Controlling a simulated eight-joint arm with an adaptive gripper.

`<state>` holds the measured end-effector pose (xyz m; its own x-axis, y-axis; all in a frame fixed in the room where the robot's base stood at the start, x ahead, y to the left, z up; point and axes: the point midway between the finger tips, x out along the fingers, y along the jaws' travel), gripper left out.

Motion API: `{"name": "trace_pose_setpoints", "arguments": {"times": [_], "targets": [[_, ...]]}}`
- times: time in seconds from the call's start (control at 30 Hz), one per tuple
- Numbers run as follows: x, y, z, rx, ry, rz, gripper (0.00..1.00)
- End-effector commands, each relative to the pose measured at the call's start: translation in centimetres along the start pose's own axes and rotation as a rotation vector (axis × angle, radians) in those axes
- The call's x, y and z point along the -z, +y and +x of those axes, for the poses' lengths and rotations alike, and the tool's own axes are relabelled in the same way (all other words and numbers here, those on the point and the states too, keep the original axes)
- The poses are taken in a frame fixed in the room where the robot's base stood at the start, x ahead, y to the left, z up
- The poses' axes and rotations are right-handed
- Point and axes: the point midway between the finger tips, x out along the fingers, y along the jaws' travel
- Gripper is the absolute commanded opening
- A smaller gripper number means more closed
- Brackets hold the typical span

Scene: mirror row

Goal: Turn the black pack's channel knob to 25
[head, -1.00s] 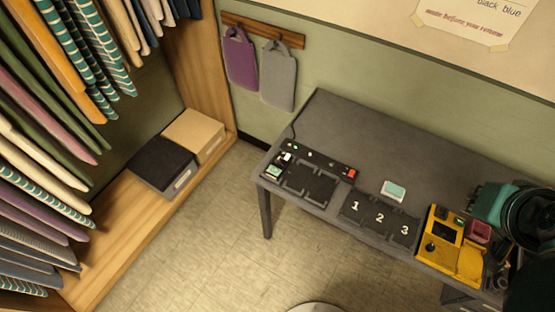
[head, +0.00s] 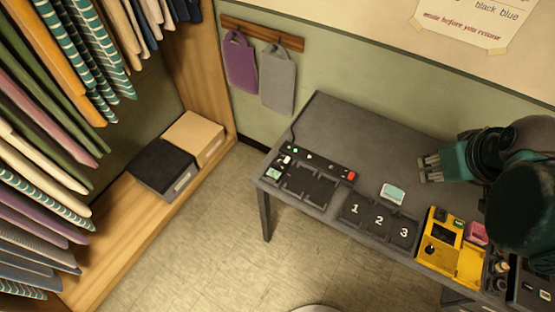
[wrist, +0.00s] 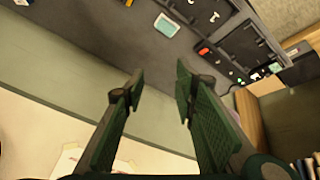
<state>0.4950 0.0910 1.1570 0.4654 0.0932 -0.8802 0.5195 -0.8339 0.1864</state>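A black unit (head: 534,288) sits at the right edge of the head view, partly cut off and partly hidden by my arm. It may be the black pack; its channel knob and any number cannot be made out. A yellow unit (head: 462,256) with a dark screen and a round black knob (head: 430,249) lies to its left on the table. My gripper (head: 430,167) is over the back right of the table, pointing left, above and apart from these units. In the wrist view its two fingers (wrist: 159,80) are spread with nothing between them.
The grey table (head: 345,125) has a black panel (head: 310,186) with lights and a red button, a tray numbered 1, 2, 3 (head: 379,219), a teal-white block (head: 393,193) and a pink block (head: 477,233). Its back left is bare. A paper sign (head: 465,22) is on the wall.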

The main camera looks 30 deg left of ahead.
Motion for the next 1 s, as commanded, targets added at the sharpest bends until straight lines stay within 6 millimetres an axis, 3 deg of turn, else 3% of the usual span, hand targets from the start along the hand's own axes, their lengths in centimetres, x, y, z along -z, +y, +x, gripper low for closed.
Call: {"name": "trace_pose_setpoints", "arguments": {"times": [0.57,1.0], "targets": [[7.4,-7.2,4.9,0.13,-0.051,-0.528,0.29],[11.6,-14.5,9.3,0.234,-0.068,-0.932,0.29]]}}
